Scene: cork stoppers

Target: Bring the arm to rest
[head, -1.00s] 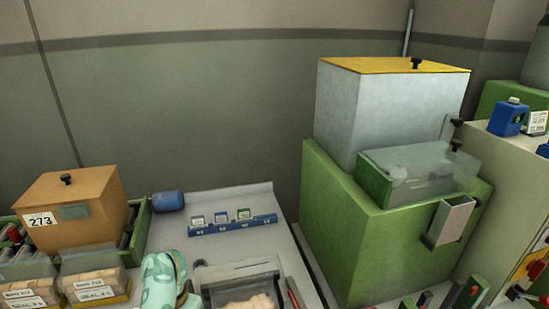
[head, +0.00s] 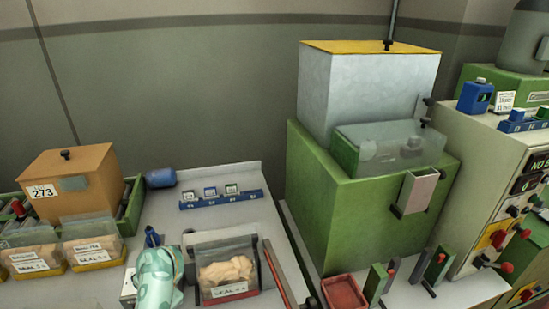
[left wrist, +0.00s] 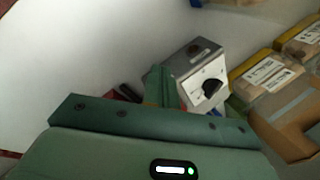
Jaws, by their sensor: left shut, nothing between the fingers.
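In the left wrist view my left gripper (left wrist: 160,87) shows beyond its green housing, its fingers shut and empty. A grey box with a black dial (left wrist: 196,76) stands just past the fingers, overlapping them in the picture; whether they touch I cannot tell. In the head view a pale teal, patterned part of my left arm (head: 157,275) shows at the bottom, left of a clear bag of corks (head: 226,274). The fingers cannot be made out there. My right gripper is in neither view.
Labelled cork bags (head: 95,243) stand at left before a brown box marked 273 (head: 72,182). A blue rack (head: 222,200) lies on the pale table (head: 208,222), with bare surface around it. A green machine (head: 350,225) and a control panel (head: 525,195) stand at right.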

